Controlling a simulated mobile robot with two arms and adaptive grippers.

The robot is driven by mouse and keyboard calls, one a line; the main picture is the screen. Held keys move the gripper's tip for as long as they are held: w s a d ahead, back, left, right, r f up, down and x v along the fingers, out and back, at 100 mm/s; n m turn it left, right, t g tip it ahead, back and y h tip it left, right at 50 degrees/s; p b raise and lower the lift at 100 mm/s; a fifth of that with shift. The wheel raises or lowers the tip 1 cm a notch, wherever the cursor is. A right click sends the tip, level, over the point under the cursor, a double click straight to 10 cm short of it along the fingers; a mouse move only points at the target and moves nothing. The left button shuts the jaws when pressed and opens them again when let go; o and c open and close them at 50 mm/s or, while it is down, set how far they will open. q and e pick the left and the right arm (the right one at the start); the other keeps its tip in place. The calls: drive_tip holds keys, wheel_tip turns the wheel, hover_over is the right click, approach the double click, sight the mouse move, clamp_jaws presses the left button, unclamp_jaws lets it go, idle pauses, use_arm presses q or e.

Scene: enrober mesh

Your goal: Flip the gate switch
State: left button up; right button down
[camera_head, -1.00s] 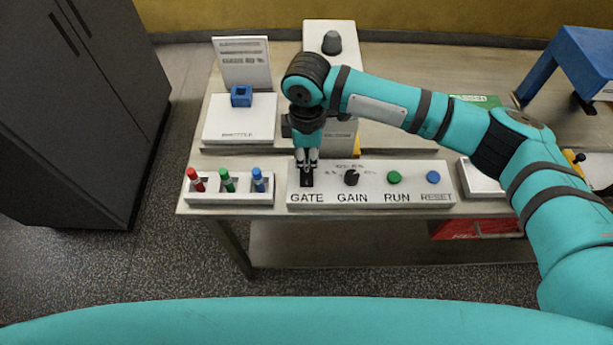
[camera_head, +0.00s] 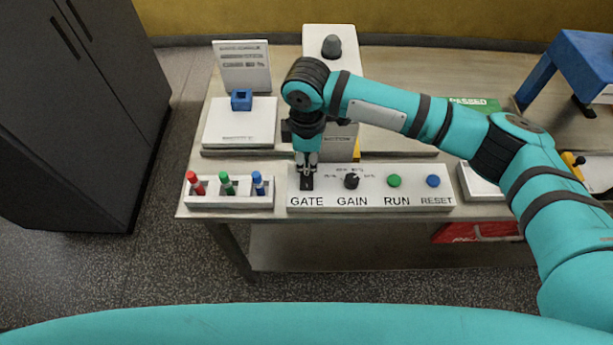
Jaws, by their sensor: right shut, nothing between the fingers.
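The white control panel (camera_head: 330,199) lies along the front edge of the table. It carries labels GATE, GAIN, RUN and RESET. The gate switch (camera_head: 306,184) is a small black part above the word GATE at the panel's left end. My right gripper (camera_head: 306,178) points down at the switch with its fingers closed together. The fingertips cover part of the switch, and I cannot tell whether they touch it or which way its lever leans. My left gripper is not in view.
A black GAIN knob (camera_head: 351,181), a green RUN button (camera_head: 394,181) and a blue RESET button (camera_head: 433,181) sit right of the switch. A white rack (camera_head: 232,200) with red, green and blue markers stands left. A white box with a blue block (camera_head: 241,99) is behind.

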sight(307, 174)
drive_tip(key=shift+f+b, duration=0.35)
drive_tip(key=shift+f, duration=0.8)
idle(0.9)
wheel_tip(307, 174, up, 7)
drive_tip(key=p, duration=0.8)
drive_tip(key=shift+r, duration=0.1)
idle(0.5)
